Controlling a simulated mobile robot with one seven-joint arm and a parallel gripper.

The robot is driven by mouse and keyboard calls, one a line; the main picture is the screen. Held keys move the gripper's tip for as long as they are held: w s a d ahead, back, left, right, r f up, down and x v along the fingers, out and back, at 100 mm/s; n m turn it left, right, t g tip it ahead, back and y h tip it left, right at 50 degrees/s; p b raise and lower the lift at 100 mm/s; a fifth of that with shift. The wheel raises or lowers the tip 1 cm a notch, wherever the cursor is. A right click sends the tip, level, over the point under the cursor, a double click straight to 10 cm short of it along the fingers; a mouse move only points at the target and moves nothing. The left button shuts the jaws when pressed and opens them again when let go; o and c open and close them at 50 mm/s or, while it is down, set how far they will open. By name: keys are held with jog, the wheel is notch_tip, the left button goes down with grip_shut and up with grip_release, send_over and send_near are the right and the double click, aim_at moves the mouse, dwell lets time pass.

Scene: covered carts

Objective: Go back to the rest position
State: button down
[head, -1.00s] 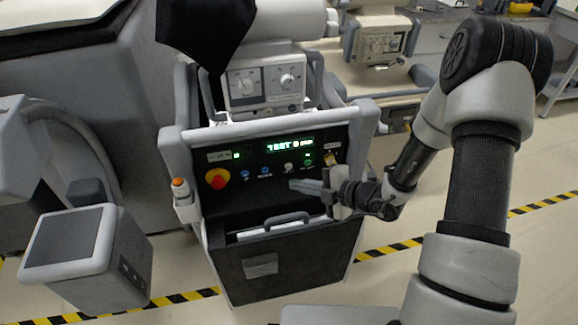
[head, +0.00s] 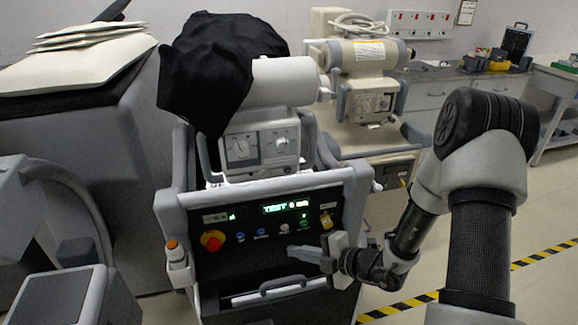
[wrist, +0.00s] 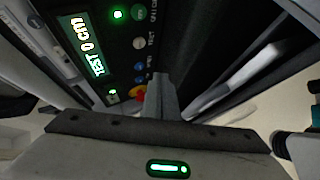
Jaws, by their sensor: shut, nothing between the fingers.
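My gripper (head: 300,250) is shut and empty. It is in front of the lower right part of the cart's black control panel (head: 226,262), and its fingers point left. In the wrist view the closed fingers (wrist: 160,95) show from above the gripper body, with the panel beyond them. The panel carries a lit green display (head: 285,207) reading TEST, a red and yellow knob (head: 213,240) and several small buttons. Whether the fingertips touch the panel cannot be told.
A black cloth (head: 215,75) covers part of the cart's top. A second cart (head: 365,95) stands behind. A grey machine (head: 95,130) is at left, with a screen unit (head: 62,297) in front. Open floor with striped tape (head: 545,255) lies to the right.

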jog(key=s+a+r+n+g+h, duration=0.1)
jog(key=s+r+n+g, duration=0.2)
jog(key=s+r+n, duration=0.8)
jog(key=s+r+n+g+h, duration=0.25)
jog(key=r+n, duration=0.55)
jog(key=n, duration=0.9)
jog(key=s+d+r+n+t+h, duration=0.2)
jog(key=s+d+r+n+h, duration=0.25)
jog(key=d+n, duration=0.35)
jog(key=s+d+r+n+t+h, duration=0.25)
jog(key=d+r+n, duration=0.3)
jog(key=n, duration=0.45)
notch_tip(320, 180, up, 13)
jog(key=p, duration=1.3)
jog(key=shift+s+g+p, duration=0.3)
jog(key=shift+s+p, duration=0.05)
jog(key=shift+s, duration=0.05)
jog(key=shift+d, duration=0.1)
